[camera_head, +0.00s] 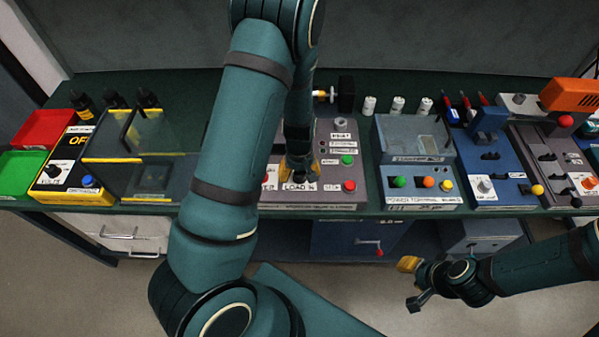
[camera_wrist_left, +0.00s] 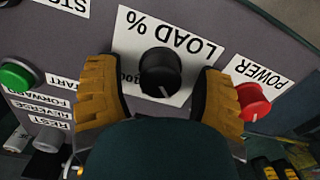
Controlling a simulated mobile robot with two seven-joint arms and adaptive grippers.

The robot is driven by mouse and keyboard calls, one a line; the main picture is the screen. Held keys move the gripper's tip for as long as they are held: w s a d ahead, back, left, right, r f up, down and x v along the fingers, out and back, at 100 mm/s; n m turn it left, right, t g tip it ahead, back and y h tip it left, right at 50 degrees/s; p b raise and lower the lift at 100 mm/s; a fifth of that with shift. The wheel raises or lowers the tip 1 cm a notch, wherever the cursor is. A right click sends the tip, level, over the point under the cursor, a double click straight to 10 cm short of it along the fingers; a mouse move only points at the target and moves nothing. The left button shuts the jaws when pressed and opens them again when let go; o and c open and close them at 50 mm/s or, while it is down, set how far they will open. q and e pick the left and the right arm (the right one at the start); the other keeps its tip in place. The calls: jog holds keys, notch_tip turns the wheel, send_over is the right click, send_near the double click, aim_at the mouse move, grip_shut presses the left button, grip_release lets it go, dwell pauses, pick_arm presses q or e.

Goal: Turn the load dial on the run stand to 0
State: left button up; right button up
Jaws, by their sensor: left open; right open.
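The black load dial (camera_wrist_left: 160,72) sits on a white "LOAD %" plate on the grey run stand (camera_head: 330,195). A white pointer line on the dial points toward the bottom of the left wrist view. Its scale is mostly hidden; a few digits show at the left. My left gripper (camera_wrist_left: 158,102) is open, with one yellow-padded finger on either side of the dial; I cannot tell whether they touch it. In the head view, my left gripper (camera_head: 298,174) covers the dial. My right gripper (camera_head: 411,283) is open and empty, low in front of the bench.
A blue-grey station (camera_head: 420,200) stands right of the run stand, and a clear-covered box (camera_head: 150,140) stands left. Open floor lies before the bench.

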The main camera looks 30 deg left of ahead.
pick_arm(q)
notch_tip(320, 180, up, 12)
dwell(0.5)
dwell(0.5)
